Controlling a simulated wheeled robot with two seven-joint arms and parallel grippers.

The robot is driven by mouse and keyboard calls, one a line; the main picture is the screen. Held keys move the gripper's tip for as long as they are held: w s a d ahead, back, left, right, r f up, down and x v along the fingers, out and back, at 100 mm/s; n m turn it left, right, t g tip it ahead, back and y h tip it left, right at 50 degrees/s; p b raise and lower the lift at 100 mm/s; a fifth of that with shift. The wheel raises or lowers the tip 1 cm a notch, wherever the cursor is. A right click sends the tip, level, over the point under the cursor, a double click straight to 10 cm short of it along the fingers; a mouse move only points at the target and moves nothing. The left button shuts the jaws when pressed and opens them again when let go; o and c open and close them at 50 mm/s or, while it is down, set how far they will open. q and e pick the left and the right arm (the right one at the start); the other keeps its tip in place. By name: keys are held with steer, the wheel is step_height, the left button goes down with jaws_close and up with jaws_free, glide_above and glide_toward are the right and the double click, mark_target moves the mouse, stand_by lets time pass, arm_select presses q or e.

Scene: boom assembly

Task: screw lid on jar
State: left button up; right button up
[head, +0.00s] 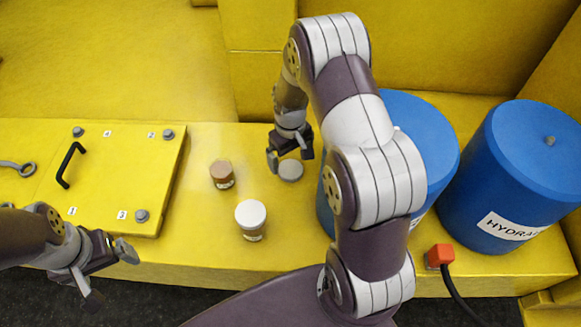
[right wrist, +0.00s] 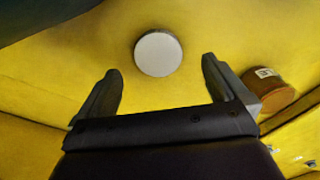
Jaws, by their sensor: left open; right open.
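A flat, round, pale grey lid (head: 291,171) lies on the yellow ledge just below my right gripper (head: 290,157) in the head view. In the right wrist view the lid (right wrist: 158,54) shows between and beyond the two spread fingertips, not gripped. My right gripper is open and empty. A small brown jar (head: 222,175) with a label stands upright left of the lid; it also shows in the right wrist view (right wrist: 268,92). A white-topped jar (head: 251,216) stands nearer the front edge. My left gripper (head: 110,274) is open and empty at the lower left, apart from both jars.
Two large blue drums (head: 518,175) stand at the right, one partly hidden behind my right arm. A yellow panel (head: 115,185) with a black handle (head: 70,165) and bolts lies at the left. A red-orange connector (head: 440,255) with a black cable sits at the lower right.

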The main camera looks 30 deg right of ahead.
mark_target(290, 168)
steer(key=shift+w+d, duration=0.1)
steer(key=shift+w, duration=0.05)
steer(key=shift+f, duration=0.15)
step_height(290, 168, down, 4)
steer(key=shift+w+f+p, duration=0.1)
steer(key=shift+f+p, duration=0.15)
steer(key=shift+p, duration=1)
steer(key=shift+w+d+f, duration=0.1)
steer(key=shift+f, duration=0.15)
steer(key=shift+c, duration=0.9)
steer(key=c, duration=0.9)
